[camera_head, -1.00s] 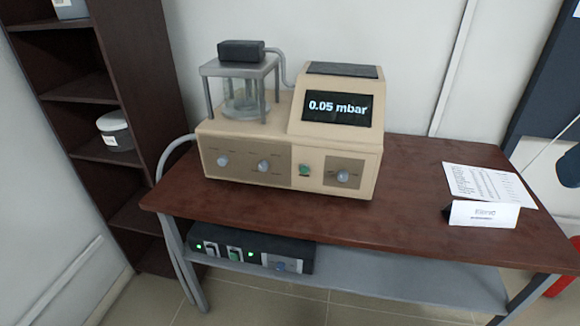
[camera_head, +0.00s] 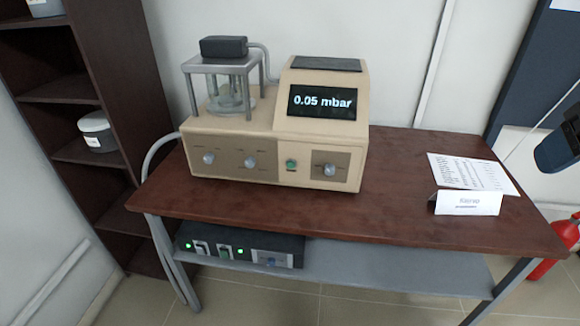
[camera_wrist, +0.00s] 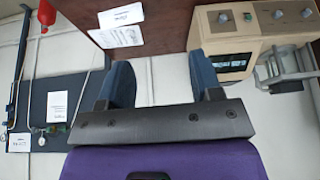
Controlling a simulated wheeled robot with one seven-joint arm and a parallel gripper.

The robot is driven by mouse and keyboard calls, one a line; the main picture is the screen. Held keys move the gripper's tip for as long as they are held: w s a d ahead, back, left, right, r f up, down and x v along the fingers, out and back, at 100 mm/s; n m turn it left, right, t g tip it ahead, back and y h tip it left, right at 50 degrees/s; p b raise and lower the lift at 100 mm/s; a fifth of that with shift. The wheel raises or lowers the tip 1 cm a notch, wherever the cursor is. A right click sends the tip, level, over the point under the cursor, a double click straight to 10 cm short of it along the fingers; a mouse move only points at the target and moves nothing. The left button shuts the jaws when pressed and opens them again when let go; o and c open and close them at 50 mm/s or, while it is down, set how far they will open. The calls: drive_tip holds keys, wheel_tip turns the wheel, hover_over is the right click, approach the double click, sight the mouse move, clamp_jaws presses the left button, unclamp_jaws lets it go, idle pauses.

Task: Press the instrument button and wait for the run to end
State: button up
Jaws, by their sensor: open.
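The beige instrument (camera_head: 262,148) stands on the brown table, its dark screen (camera_head: 322,101) reading "0.05 mbar". A small green button (camera_head: 291,165) sits on its front, between the left panel with two knobs and the right panel with one knob (camera_head: 329,169). In the wrist view the instrument (camera_wrist: 233,40) shows upside down at the upper right. My gripper (camera_wrist: 165,82) has its two dark blue fingers spread wide with nothing between them, apart from the instrument. A dark blue part of mine (camera_head: 560,140) shows at the head view's right edge.
A glass vessel (camera_head: 230,97) under a grey frame stands on the instrument's left. A white card (camera_head: 468,203) and a printed sheet (camera_head: 470,172) lie at the table's right. A black unit (camera_head: 240,246) sits on the lower shelf (camera_head: 400,276). A dark bookcase (camera_head: 80,120) stands left; a red extinguisher (camera_head: 560,245) is right.

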clamp_jaws()
idle(1.7)
